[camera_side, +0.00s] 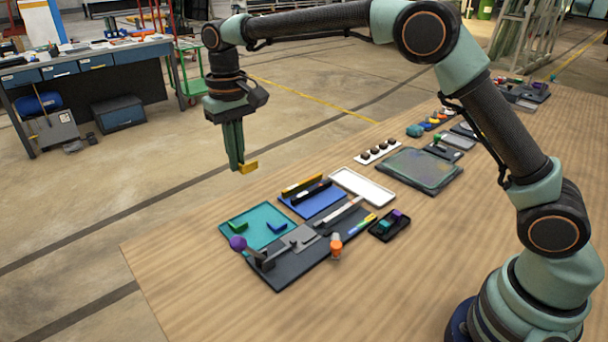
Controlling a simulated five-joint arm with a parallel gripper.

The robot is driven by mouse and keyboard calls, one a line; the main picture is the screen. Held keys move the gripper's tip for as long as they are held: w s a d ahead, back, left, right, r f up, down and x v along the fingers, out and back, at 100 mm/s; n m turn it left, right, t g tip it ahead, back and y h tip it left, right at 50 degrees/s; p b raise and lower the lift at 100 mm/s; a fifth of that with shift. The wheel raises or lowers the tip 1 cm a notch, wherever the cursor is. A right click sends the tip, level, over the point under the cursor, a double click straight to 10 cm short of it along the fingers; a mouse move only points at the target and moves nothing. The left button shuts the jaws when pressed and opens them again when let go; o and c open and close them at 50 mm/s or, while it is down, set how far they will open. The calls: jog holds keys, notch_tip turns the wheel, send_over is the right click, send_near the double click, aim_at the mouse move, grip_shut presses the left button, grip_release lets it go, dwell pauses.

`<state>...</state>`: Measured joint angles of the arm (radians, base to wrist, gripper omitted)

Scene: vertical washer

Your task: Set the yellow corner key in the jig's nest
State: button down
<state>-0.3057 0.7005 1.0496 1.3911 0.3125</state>
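My gripper (238,164) points down and is shut on the yellow corner key (248,168). It holds the key in the air, above and beyond the teal tray in the picture. The key's far part is hidden by the fingers. The jig seems to be the dark plate (283,276) near the table's front left, with a grey block (300,238) and a lever with a purple knob (238,243). The nest is too small to make out clearly.
A teal tray (262,215) holds a green piece and a blue piece. Beside it are a blue tray (318,206) with yellow and black bars, a white tray (362,187), a black bin (389,226) and an orange-and-white bottle (336,247). The table's front is clear.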

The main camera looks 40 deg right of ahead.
send_near(298, 235)
jog(key=shift+f, duration=3.1)
jog(key=shift+f, duration=0.2)
jog(key=c, duration=0.6)
grip_release()
jog(key=shift+r, duration=0.1)
jog(key=shift+r, duration=3.4)
